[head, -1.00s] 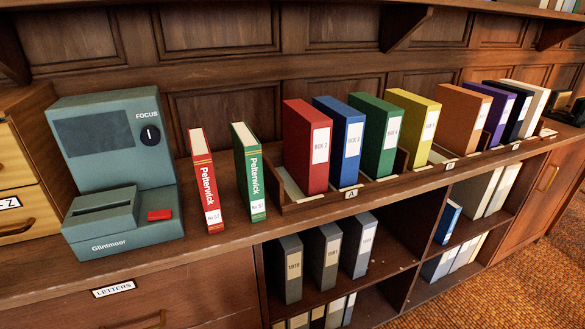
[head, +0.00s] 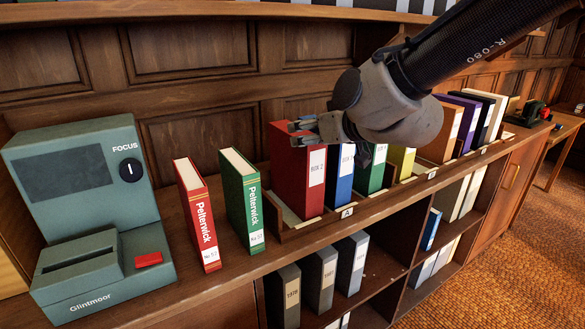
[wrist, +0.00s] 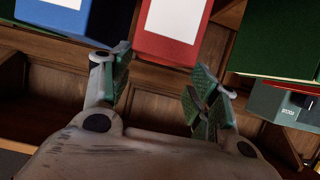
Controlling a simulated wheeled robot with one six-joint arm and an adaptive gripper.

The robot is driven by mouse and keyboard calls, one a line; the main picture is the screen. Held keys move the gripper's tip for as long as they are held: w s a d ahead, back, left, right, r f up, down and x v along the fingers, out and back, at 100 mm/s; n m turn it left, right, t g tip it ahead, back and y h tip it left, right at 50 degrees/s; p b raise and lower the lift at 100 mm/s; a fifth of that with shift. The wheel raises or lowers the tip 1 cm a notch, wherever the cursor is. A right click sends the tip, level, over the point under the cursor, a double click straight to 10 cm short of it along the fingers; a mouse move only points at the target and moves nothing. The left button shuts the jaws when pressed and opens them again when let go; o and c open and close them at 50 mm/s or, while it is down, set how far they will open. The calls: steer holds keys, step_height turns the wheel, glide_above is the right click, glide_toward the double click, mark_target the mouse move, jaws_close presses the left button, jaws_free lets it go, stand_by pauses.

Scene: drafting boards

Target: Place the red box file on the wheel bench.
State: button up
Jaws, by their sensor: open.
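The red box file (head: 295,185) stands upright at the left end of a wooden rack, with a white label on its spine. My gripper (head: 300,134) is open in front of its upper part, overlapping it in the head view. In the wrist view the red box file (wrist: 170,48) lies just beyond the open, empty fingers (wrist: 160,72), seen upside down. I cannot tell if a finger touches it. I cannot make out which surface is the wheel bench.
A blue box file (head: 339,178) stands close on the right, with several more files beyond. A green book (head: 240,195) and a red book (head: 195,215) stand to the left, beside a teal machine (head: 85,215). A small wooden table (head: 568,125) is at far right.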

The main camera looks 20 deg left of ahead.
mark_target(300, 133)
steer(key=x, duration=0.6)
steer(key=shift+w+d, duration=0.2)
steer(key=shift+r, duration=0.1)
jaws_close()
